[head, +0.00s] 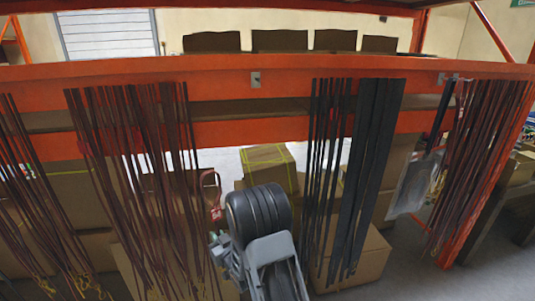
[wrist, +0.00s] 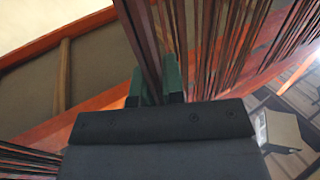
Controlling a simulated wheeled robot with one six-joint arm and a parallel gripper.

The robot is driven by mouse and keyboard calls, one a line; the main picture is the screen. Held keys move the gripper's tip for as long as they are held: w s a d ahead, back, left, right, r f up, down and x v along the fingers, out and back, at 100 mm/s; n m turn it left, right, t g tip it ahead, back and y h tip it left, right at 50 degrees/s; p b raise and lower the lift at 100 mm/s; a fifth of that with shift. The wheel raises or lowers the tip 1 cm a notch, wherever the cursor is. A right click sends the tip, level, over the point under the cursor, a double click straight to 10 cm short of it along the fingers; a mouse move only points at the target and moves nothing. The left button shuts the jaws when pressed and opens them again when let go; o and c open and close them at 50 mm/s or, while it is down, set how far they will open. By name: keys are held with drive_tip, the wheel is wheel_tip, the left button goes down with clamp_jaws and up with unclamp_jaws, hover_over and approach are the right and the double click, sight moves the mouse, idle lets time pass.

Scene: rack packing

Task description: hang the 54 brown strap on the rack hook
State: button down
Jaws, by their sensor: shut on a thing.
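Long brown straps (head: 125,140) hang in a dense group from the orange rack beam (head: 218,80), left of centre in the head view. In the wrist view, my gripper (wrist: 159,83) has green fingertips closed on a brown strap (wrist: 142,38) that runs up between them. More brown straps (wrist: 232,50) hang just to its right. I cannot read a 54 on any strap. A small grey hook plate (head: 255,79) on the beam is bare. In the head view my arm stands low in the middle, and the fingertips cannot be made out there.
Black straps (head: 362,150) hang right of the bare hook plate. More brown straps (head: 487,140) hang at the far right, beside a clear bag (head: 411,183). Cardboard boxes (head: 268,166) stand behind and below.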

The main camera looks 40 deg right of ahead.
drive_tip(key=s+d+r+m+h+p, duration=0.1)
drive_tip(key=d+r+p, duration=0.1)
drive_tip(key=d+r, duration=0.5)
drive_tip(key=s+d+r+h+p, duration=0.1)
drive_tip(key=d+r, duration=0.3)
drive_tip(key=r, duration=0.6)
drive_tip(key=s+d+r+m+h+p, duration=0.1)
drive_tip(key=s+d+r+p, duration=0.1)
drive_tip(key=d+r, duration=0.5)
drive_tip(key=w+d, duration=0.3)
drive_tip(key=w, duration=0.7)
drive_tip(key=shift+f, duration=0.2)
drive_tip(key=c, duration=1.1)
unclamp_jaws()
drive_tip(key=shift+f, duration=0.1)
